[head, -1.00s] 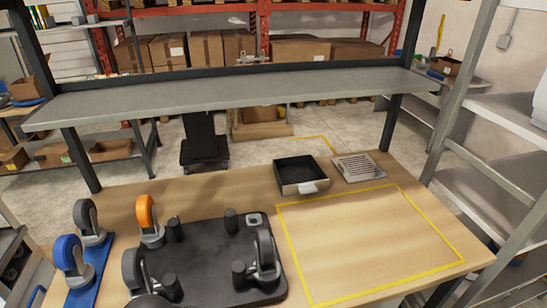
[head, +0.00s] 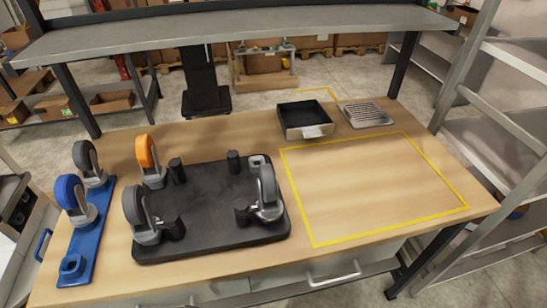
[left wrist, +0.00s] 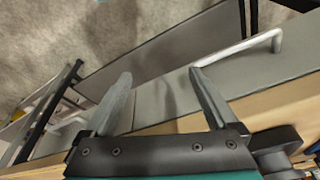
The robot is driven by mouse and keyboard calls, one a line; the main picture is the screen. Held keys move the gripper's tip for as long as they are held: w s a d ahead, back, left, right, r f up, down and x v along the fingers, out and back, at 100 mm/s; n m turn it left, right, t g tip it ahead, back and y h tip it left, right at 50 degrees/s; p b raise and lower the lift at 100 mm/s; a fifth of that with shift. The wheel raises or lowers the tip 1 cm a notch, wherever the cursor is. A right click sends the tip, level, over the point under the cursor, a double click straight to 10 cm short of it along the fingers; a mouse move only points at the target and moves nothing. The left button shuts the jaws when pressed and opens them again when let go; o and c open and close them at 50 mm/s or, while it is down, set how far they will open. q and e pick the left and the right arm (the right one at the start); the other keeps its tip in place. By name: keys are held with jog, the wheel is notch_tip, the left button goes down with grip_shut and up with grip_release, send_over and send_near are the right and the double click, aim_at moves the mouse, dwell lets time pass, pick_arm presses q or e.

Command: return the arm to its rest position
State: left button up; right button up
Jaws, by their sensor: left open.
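My left gripper (left wrist: 160,78) shows only in the left wrist view. Its two fingers are spread apart with nothing between them. It hangs close to the bench's wooden front edge (left wrist: 180,122), with a grey drawer front and its bar handle (left wrist: 240,48) beyond the fingers. A dark part lies at the lower right of that view, beside the gripper body. Neither arm shows in the head view now, and my right gripper is in no view.
On the bench, a black plate (head: 205,230) carries black-wheeled casters and posts. A blue rack (head: 80,250) holds casters; an orange-wheeled caster (head: 147,155) stands behind the plate. A black tray (head: 303,118) and a metal grate (head: 366,115) sit at the back. The yellow-outlined area (head: 375,190) is clear.

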pick_arm(q)
jog(key=s+f+g+b, duration=0.1)
jog(key=s+f+b, duration=0.2)
jog(key=f, duration=0.9)
jog(key=s+f+b, duration=0.3)
jog(key=s+f, duration=0.1)
jog(key=f, duration=0.8)
jog(key=s+a+f+g+b, duration=0.1)
jog(key=s+a+f+b, duration=0.2)
jog(key=s+f, duration=0.8)
jog(key=shift+f+b, duration=0.35)
jog(key=shift+b, duration=0.7)
